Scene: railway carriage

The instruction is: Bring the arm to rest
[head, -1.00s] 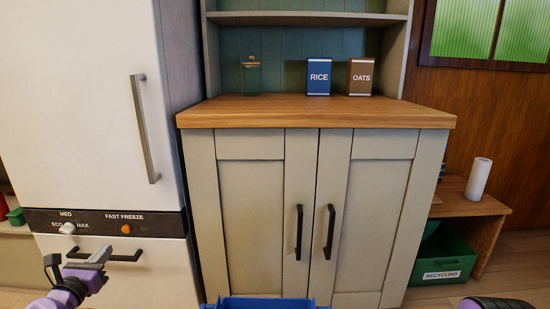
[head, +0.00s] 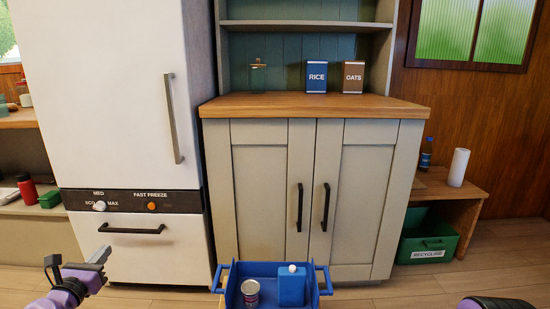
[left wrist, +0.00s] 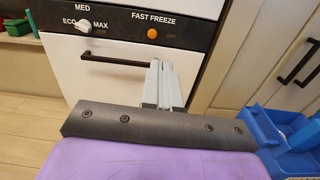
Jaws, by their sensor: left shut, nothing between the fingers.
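My left gripper (head: 102,258) is at the lower left of the head view, in front of the white fridge-freezer (head: 118,90) and apart from it. In the left wrist view its two pale fingers (left wrist: 161,84) are together with nothing between them. They overlap the lower freezer door in that picture, below the dark handle (left wrist: 114,60). My left arm's purple link (head: 72,287) shows at the bottom edge. A dark rounded part of my right arm shows at the bottom right, but its gripper is out of view.
A blue tray (head: 235,269) holding a can (head: 250,291) and a blue container (head: 291,286) is at bottom centre. A closed cabinet (head: 258,190) bears rice (head: 316,77) and oats (head: 352,77) boxes. A green recycling bin (head: 425,244) stands at right. Floor shows between.

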